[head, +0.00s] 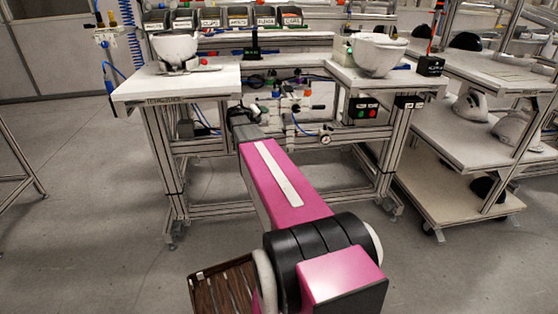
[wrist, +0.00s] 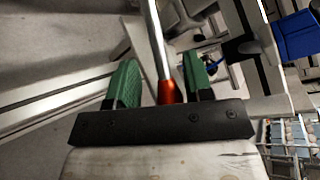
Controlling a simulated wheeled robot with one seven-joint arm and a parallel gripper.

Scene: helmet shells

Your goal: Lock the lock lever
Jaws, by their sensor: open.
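My gripper (wrist: 160,70) is open in the wrist view, its two green fingers apart. A metal rod (wrist: 155,38) with an orange-red end piece (wrist: 171,91) shows between the fingers, and neither finger visibly presses on it. I cannot tell whether this rod is the lock lever or how far away it is. In the head view my arm reaches toward the middle of the workstation, and the fingers cannot be made out. A small red knob (head: 204,61) sits by the white helmet shell (head: 175,48) on the left table; I cannot tell if it belongs to the lever.
The left table (head: 150,88) and the right table (head: 425,82) flank a gap holding valves, hoses and a gauge (head: 325,139). Another white shell (head: 378,55) stands on the right table. A shelf cart (head: 460,190) stands at right. The floor at left is mostly clear.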

